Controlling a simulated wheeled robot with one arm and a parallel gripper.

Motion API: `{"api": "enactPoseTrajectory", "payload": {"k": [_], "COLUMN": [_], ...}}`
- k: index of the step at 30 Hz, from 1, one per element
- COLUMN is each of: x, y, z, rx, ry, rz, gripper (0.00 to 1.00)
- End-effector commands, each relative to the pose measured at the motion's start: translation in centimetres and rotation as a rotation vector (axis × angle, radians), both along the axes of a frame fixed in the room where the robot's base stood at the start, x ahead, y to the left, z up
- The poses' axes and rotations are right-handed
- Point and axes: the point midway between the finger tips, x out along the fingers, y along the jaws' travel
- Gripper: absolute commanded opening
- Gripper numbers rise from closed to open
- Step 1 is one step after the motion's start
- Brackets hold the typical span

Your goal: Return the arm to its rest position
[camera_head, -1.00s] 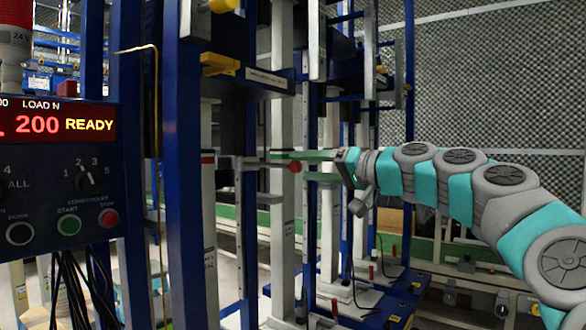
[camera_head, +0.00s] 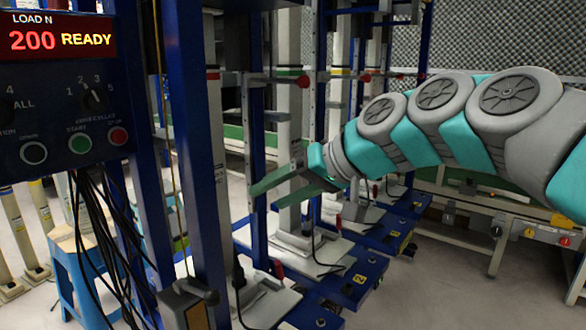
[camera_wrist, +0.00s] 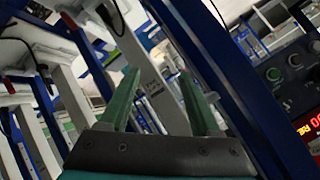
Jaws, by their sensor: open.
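My arm, grey with teal bands, reaches in from the right of the head view. My gripper (camera_head: 272,178) is at its end, with green fingers pointing left and slightly down, in front of the blue and grey test frames. In the wrist view my gripper (camera_wrist: 158,100) shows two green fingers standing well apart with nothing between them. The gripper is open and empty. A pale grey column stands beyond the fingers; I cannot tell how far away.
A control box (camera_head: 62,90) reading "200 READY" hangs at the left, with black cables below. A blue stool (camera_head: 85,270) stands under it. Blue posts (camera_head: 200,160) rise close left of the gripper. A bench (camera_head: 500,215) runs behind at the right.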

Motion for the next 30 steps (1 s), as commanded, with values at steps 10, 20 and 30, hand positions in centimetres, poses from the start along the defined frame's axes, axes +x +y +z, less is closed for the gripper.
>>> {"api": "enactPoseTrajectory", "payload": {"k": [10, 20, 30], "x": [-14.4, -26.7, -28.8], "y": [-6.8, -15.9, -17.3], "z": [-18.0, -26.6, -27.6], "rx": [-0.489, -0.773, -0.812], "ry": [0.371, 0.68, 0.732], "rz": [-0.06, -0.184, -0.209], "gripper": [0.64, 0.64, 0.64]}}
